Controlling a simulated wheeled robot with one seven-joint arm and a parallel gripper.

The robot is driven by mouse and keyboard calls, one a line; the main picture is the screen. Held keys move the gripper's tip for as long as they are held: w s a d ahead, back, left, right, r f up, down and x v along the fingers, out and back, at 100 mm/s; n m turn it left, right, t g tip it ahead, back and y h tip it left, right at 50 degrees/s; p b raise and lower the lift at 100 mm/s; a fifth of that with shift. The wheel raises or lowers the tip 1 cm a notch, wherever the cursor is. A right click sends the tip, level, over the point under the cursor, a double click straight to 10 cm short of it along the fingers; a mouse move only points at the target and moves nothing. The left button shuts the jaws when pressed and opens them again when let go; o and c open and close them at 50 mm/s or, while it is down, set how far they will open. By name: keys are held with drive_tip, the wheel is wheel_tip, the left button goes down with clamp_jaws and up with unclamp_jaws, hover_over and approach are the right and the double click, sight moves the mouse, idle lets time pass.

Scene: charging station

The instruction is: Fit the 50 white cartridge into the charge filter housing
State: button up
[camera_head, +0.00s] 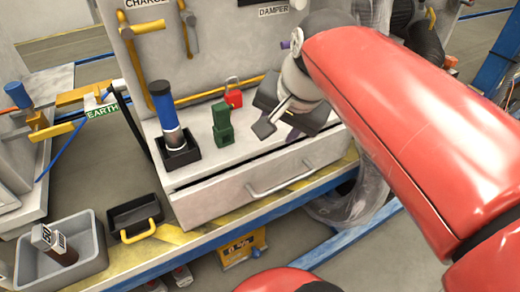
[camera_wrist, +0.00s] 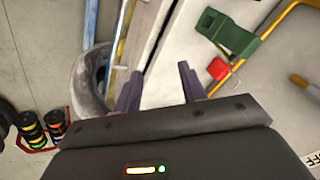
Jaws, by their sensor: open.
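A piece with a white top marked 50 and a dark brown body (camera_head: 60,246) lies tilted in a grey bin (camera_head: 97,262) at the lower left of the head view. I cannot tell whether this is the charge filter housing. My gripper (camera_head: 277,125) is above the right part of the bench, right of the cylinder and far from the bin. Its fingers are apart in the wrist view (camera_wrist: 160,88), with nothing between them.
A green block-shaped fitting (camera_head: 222,124) and a red padlock (camera_head: 233,93) are between the cylinder and my gripper. A black tray with a yellow handle (camera_head: 135,218) sits beside the bin. The drawer (camera_head: 235,190) below is slightly open. Yellow pipes run along the panel.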

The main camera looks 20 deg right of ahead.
drive_tip(key=s+a+f+n, duration=0.4)
drive_tip(key=s+f+n, duration=0.2)
drive_tip(key=f+n, duration=0.2)
drive_tip(key=shift+f+n, duration=0.35)
drive_tip(key=shift+n, duration=0.15)
